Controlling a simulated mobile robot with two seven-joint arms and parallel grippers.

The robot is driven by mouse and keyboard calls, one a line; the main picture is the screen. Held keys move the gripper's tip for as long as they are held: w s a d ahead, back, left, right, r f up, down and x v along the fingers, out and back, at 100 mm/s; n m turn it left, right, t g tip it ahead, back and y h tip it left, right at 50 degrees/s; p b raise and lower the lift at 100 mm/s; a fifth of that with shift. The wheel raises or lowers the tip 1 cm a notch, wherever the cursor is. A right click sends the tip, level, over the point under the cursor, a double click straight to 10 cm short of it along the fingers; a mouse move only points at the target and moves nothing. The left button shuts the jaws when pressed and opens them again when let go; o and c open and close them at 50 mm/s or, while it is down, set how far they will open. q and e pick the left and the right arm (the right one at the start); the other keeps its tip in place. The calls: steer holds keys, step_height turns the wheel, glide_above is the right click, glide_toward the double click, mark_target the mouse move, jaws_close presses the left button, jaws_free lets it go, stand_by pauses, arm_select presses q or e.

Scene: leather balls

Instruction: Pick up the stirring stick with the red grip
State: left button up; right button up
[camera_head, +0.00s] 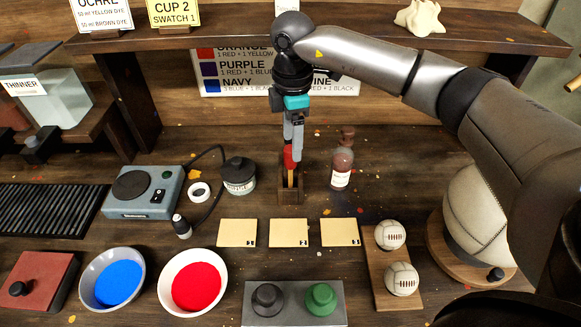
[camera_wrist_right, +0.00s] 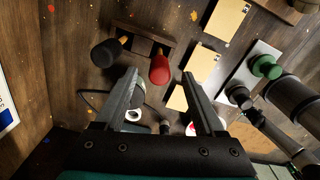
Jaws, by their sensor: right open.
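The stirring stick with the red grip (camera_head: 290,157) stands in a small wooden holder (camera_head: 291,194) at the middle back of the bench. In the right wrist view its red grip (camera_wrist_right: 160,70) appears between my fingertips, with the wooden holder (camera_wrist_right: 133,33) beyond. My right gripper (camera_head: 293,138) is open and points down just above the red grip. The wrist view shows its two fingers (camera_wrist_right: 160,76) apart, not closed on anything. A second stick with a black grip (camera_wrist_right: 106,53) stands in the same holder; in the head view I cannot make it out. My left gripper is out of view.
A brown bottle (camera_head: 342,168) stands close right of the holder, and a dark jar (camera_head: 239,176) stands to its left. Yellow cards (camera_head: 289,233), dye bowls (camera_head: 112,279) (camera_head: 193,283) and leather balls (camera_head: 390,235) are in front. A shelf (camera_head: 220,40) runs behind.

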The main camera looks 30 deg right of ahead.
mark_target(290, 164)
steer(key=f, duration=0.7)
steer(key=shift+a+f, duration=0.2)
steer(key=shift+f, duration=0.15)
steer(key=shift+r, duration=0.1)
jaws_close()
